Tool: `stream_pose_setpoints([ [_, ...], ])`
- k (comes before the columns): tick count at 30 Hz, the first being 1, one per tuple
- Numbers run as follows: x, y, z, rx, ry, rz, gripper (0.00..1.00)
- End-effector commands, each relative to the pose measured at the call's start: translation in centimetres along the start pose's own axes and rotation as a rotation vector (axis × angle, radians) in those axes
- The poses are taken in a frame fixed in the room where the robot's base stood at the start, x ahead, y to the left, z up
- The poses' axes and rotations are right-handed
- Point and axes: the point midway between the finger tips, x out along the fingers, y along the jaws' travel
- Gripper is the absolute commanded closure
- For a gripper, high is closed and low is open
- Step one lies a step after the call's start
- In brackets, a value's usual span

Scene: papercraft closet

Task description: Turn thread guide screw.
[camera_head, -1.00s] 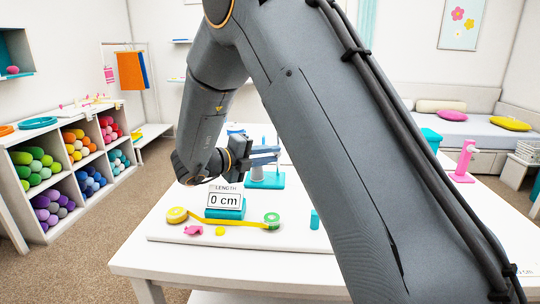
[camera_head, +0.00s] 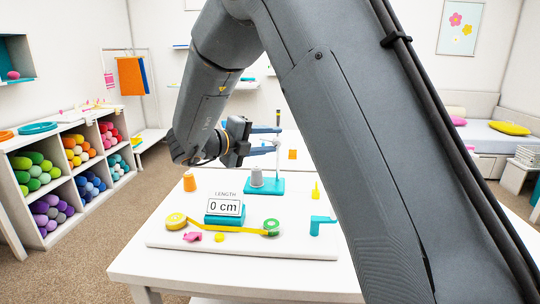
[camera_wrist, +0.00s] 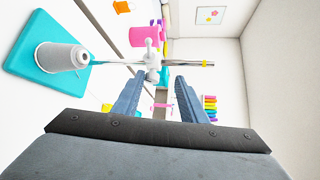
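In the wrist view the two blue fingers of my gripper (camera_wrist: 157,88) are apart, with the white piece just beyond the gap. Nothing is between the fingers; contact cannot be made out.
The stand is on a white table. Nearby are an orange spool (camera_head: 190,182), a length display (camera_head: 225,208), a yellow tape (camera_head: 176,220), a teal bracket (camera_head: 320,225) and a small yellow piece (camera_head: 316,190). A yarn shelf (camera_head: 70,180) stands left. My arm hides the table's right side.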

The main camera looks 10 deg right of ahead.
Motion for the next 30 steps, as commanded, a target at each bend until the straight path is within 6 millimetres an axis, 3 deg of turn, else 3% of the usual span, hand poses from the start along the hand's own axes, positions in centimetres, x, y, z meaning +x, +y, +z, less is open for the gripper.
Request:
stream_pose_setpoints([
  [3, -0.3, -1.9, 0.3, 0.004, 0.001, -0.001, 0.62],
  [9, -0.6, -3.4, 0.5, 0.001, 0.002, -0.001, 0.62],
  [22, -0.9, -3.5, 0.6, 0.0, 0.002, -0.001, 0.62],
  [30, -2.6, -3.5, 0.6, 0.0, 0.001, -0.001, 0.62],
])
